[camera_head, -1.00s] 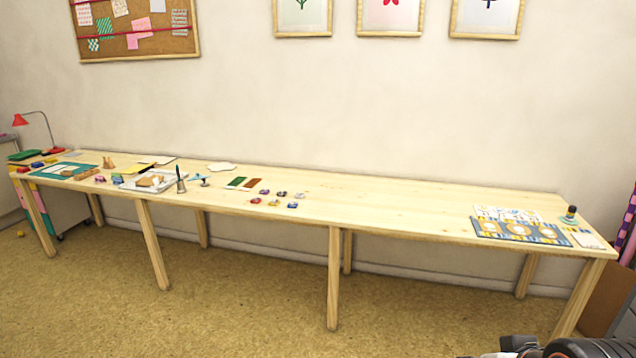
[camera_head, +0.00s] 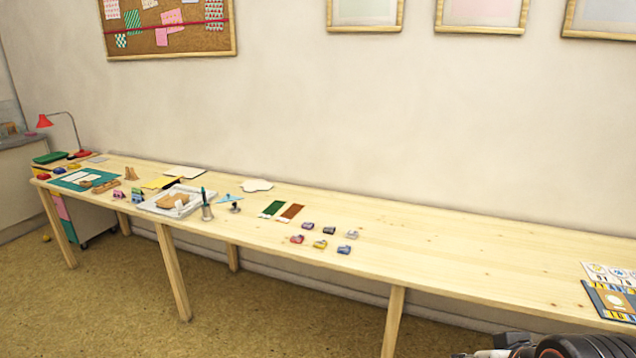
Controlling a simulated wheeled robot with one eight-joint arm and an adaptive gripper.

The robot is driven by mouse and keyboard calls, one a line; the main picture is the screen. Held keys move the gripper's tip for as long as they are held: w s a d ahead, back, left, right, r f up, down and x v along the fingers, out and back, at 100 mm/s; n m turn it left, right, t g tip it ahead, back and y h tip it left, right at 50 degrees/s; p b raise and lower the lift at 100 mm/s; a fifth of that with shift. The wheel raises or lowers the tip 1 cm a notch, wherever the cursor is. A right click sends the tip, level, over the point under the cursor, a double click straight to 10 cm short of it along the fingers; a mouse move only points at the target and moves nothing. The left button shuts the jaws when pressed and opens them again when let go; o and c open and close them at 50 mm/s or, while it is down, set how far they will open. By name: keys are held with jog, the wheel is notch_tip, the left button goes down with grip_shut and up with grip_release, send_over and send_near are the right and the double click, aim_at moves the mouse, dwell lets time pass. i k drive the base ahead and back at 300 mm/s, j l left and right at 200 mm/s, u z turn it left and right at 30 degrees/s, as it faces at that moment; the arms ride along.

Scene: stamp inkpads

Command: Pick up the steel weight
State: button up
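I cannot pick out the steel weight for certain at this size. Dark parts of my own arm show at the bottom right corner, well apart from these things. No gripper fingers can be made out.
The long wooden table (camera_head: 440,255) has a wide bare stretch right of the small coloured inkpads (camera_head: 320,244). The white tray (camera_head: 160,207) holds a brown piece. A patterned board (camera_head: 606,300) lies at the right. A red lamp (camera_head: 45,121) stands far left.

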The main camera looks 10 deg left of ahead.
aim_at(235, 209)
jog(key=j+u, duration=0.1)
jog(key=j, duration=0.35)
jog(key=i+j+u, duration=0.15)
jog(key=j, duration=0.25)
jog(key=i+j+u, duration=0.1)
jog(key=j, duration=0.35)
jog(key=i+j+u, duration=0.1)
jog(key=j, duration=0.3)
jog(key=i+j+u, duration=0.1)
jog(key=i, duration=0.35)
jog(key=i+l, duration=0.1)
jog(key=i, duration=0.25)
jog(key=i+l+u, duration=0.1)
jog(key=i, duration=0.3)
jog(key=i+l, duration=0.2)
jog(key=i, duration=0.15)
jog(key=j+u, duration=0.05)
